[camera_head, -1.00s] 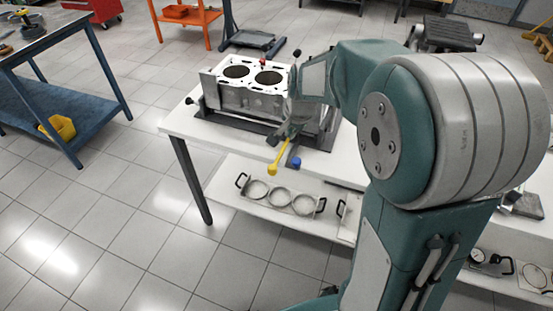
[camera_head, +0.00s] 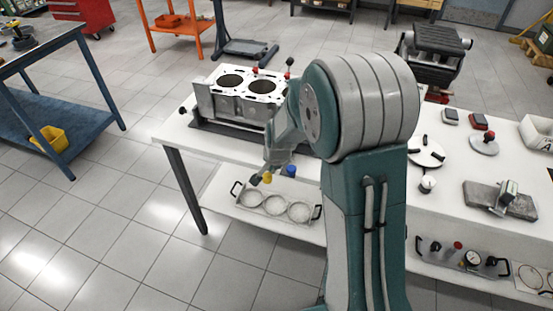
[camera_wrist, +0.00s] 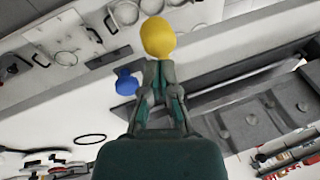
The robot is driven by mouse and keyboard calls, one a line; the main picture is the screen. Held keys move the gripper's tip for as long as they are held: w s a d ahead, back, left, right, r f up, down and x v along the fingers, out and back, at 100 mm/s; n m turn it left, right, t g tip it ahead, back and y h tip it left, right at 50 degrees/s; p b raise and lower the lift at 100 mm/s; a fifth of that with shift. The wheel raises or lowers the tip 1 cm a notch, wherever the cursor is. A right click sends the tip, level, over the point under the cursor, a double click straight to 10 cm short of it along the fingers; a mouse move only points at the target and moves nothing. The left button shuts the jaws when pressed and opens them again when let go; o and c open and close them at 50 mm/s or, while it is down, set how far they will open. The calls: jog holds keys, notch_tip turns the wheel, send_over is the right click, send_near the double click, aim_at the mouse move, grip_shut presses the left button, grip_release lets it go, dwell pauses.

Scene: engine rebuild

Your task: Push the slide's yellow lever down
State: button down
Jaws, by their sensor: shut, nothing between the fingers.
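My gripper (camera_head: 263,172) is shut and empty, angled down right at the lever. My gripper (camera_wrist: 160,70) lines up with the knob in the wrist view; I cannot tell whether they touch. A blue knob (camera_head: 291,171) is close beside it on the right; the wrist view shows this blue knob (camera_wrist: 127,83) left of my fingers.
A tray with several rings (camera_head: 275,205) lies on the lower shelf below the lever. A blue cart (camera_head: 85,120) stands at left. The tiled floor (camera_head: 120,230) in front is clear.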

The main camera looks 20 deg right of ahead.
jog(key=shift+a+f, duration=0.1)
jog(key=shift+a, duration=0.05)
jog(key=f, duration=0.6)
jog(key=shift+s+a, duration=0.2)
jog(key=shift+s, duration=0.3)
jog(key=v, duration=1.3)
jog(key=shift+s+a, duration=0.15)
jog(key=shift+s, duration=0.15)
jog(key=shift+r, duration=0.1)
